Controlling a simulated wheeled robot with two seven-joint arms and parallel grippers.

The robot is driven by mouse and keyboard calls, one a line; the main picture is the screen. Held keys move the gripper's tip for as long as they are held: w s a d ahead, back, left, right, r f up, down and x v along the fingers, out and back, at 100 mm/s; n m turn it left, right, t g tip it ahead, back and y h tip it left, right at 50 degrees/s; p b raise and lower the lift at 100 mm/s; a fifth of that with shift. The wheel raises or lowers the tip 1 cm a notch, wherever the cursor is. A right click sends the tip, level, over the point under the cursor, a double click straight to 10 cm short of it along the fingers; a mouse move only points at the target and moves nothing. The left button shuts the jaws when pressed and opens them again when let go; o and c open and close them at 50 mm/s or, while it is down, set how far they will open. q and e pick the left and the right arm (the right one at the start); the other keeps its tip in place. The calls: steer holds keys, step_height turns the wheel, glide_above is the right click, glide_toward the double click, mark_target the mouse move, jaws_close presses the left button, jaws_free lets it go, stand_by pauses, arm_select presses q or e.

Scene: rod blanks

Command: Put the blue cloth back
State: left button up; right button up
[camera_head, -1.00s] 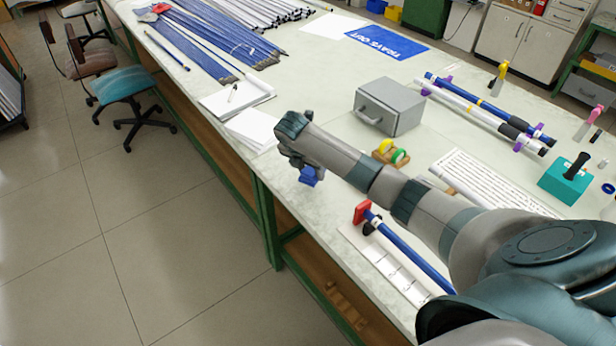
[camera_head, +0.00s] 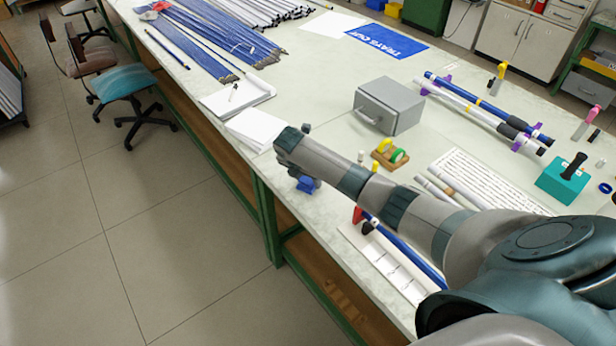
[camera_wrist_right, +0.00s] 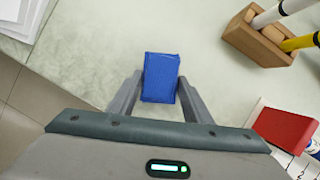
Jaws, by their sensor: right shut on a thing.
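The blue cloth (camera_wrist_right: 160,78) is a small folded block between the two fingers of my right gripper (camera_wrist_right: 157,90) in the right wrist view. The fingers are shut on its sides. In the head view the cloth (camera_head: 307,184) shows just below the end of my right arm, near the front edge of the workbench (camera_head: 262,168). The wrist hides most of the right gripper there. I cannot tell whether the cloth touches the bench top. My left gripper is in neither view.
Open bench surface lies behind the gripper.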

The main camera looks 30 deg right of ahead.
steer(key=shift+f, duration=0.15)
steer(key=o, duration=1)
steer(key=shift+r, duration=0.2)
steer(key=b+v, duration=0.2)
steer(key=v, duration=1)
steer(key=shift+f, duration=0.1)
